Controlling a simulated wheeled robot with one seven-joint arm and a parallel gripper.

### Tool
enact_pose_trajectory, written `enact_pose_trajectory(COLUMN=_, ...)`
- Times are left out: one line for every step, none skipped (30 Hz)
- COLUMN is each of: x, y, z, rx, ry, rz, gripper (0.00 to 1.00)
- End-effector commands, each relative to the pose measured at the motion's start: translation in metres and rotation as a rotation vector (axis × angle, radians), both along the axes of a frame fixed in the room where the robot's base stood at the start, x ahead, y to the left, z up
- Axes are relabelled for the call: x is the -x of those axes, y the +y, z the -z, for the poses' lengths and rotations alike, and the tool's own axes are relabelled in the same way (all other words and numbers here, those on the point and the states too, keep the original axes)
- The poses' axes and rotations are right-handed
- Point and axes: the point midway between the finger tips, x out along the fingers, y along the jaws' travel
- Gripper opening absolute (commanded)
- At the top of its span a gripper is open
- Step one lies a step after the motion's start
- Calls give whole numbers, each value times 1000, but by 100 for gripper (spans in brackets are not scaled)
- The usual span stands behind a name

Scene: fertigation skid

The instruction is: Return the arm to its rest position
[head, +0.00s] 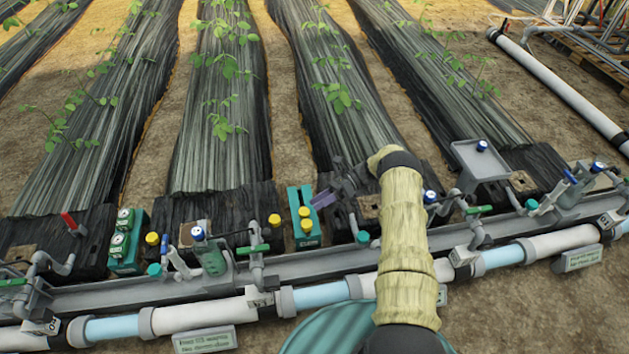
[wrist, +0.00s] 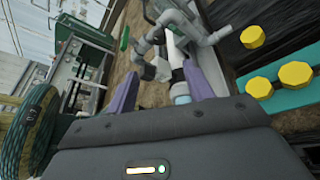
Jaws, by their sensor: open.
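My arm (head: 405,235), in a straw-coloured sleeve, reaches up from the bottom of the head view over the pipes. It bends at its top, and my gripper (head: 326,188) is to the left of that bend, above the dark film at the near end of a bed. The wrist view shows the two purple fingers of my gripper (wrist: 163,78) spread apart with nothing held between them. Grey pipe fittings (wrist: 178,40) show beyond and between the fingers, apart from them as far as I can tell. Part of the gripper is hidden by the arm in the head view.
A teal block with yellow knobs (head: 304,218) stands just left of and below my gripper. A grey rail and pipe (head: 190,314) with green-handled valves run across the front. A grey tray on a post (head: 480,160) stands to the right. Plant beds (head: 220,130) lie beyond.

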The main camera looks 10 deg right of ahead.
Motion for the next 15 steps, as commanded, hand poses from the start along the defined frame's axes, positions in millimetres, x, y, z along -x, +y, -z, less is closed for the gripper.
enact_pose_trajectory(x=0, y=0, z=0, rx=0, ry=0, rz=0, gripper=52)
enact_pose_trajectory(x=0, y=0, z=0, rx=0, ry=0, rz=0, gripper=52)
enact_pose_trajectory(x=0, y=0, z=0, rx=0, ry=0, rz=0, gripper=52)
enact_pose_trajectory(x=0, y=0, z=0, rx=0, ry=0, rz=0, gripper=52)
enact_pose_trajectory(x=0, y=0, z=0, rx=0, ry=-1, rz=0, gripper=52)
enact_pose_trajectory(x=0, y=1, z=-1, rx=2, ry=-3, rz=-2, gripper=52)
enact_pose_trajectory(x=0, y=1, z=-3, rx=5, ry=-6, rz=-5, gripper=52)
enact_pose_trajectory(x=-1, y=1, z=-5, rx=10, ry=-12, rz=-8, gripper=52)
enact_pose_trajectory(x=-1, y=2, z=-9, rx=20, ry=-24, rz=-16, gripper=52)
enact_pose_trajectory(x=-1, y=4, z=-12, rx=29, ry=-36, rz=-23, gripper=52)
enact_pose_trajectory(x=-1, y=5, z=-17, rx=41, ry=-51, rz=-33, gripper=52)
enact_pose_trajectory(x=-1, y=6, z=-24, rx=61, ry=-75, rz=-51, gripper=52)
enact_pose_trajectory(x=-1, y=8, z=-30, rx=78, ry=-96, rz=-66, gripper=52)
enact_pose_trajectory(x=-1, y=9, z=-37, rx=97, ry=-121, rz=-82, gripper=52)
enact_pose_trajectory(x=1, y=11, z=-46, rx=125, ry=-155, rz=-108, gripper=52)
